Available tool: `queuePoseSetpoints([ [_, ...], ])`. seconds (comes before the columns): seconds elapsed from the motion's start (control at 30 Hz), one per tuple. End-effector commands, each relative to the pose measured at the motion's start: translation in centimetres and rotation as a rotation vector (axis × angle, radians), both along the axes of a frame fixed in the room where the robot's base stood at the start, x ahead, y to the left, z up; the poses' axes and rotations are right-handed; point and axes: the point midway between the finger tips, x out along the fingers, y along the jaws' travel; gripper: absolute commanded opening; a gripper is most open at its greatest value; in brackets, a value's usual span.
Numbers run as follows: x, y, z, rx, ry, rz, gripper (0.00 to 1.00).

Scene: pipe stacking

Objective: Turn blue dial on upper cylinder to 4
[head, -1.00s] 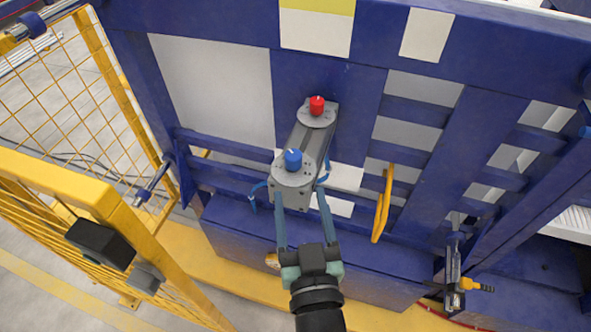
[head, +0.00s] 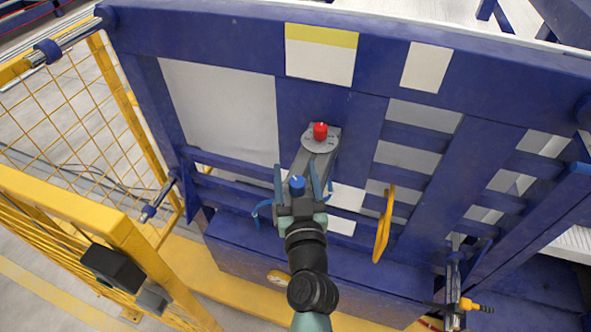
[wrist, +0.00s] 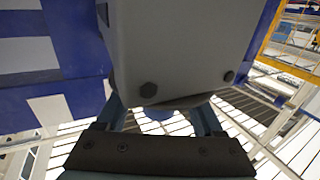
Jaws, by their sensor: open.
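The blue dial (head: 297,184) stands on the near end of a grey housing. In the head view it lies between the two fingers of my gripper (head: 296,170), which are open on its left and right. I cannot tell whether either finger touches it. In the wrist view, blue (wrist: 158,113) shows low between the fingers (wrist: 163,118), partly hidden by the gripper body. The grey housing (wrist: 180,45) fills the top middle of that view. The scale around the blue dial is hidden by my gripper, so its setting cannot be read.
A red dial (head: 320,131) sits on a round grey plate (head: 321,146) farther up the housing. The blue frame (head: 225,26) is behind. A yellow handle (head: 384,225) is to the right, and a yellow mesh fence (head: 60,195) is at the left.

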Motion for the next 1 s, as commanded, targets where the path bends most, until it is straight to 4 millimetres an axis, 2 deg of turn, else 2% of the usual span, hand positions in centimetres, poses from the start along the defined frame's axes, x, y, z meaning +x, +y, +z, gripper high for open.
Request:
queuePoseSetpoints([
  [0.33,0.39,0.03,0.00,-0.001,0.000,0.000,0.69],
  [0.37,0.39,0.03,0.00,-0.001,0.000,0.000,0.65],
  [0.73,0.36,0.02,0.00,-0.001,0.000,0.000,0.00],
  [1.0,0.39,0.02,0.06,0.001,0.002,-0.006,0.00],
])
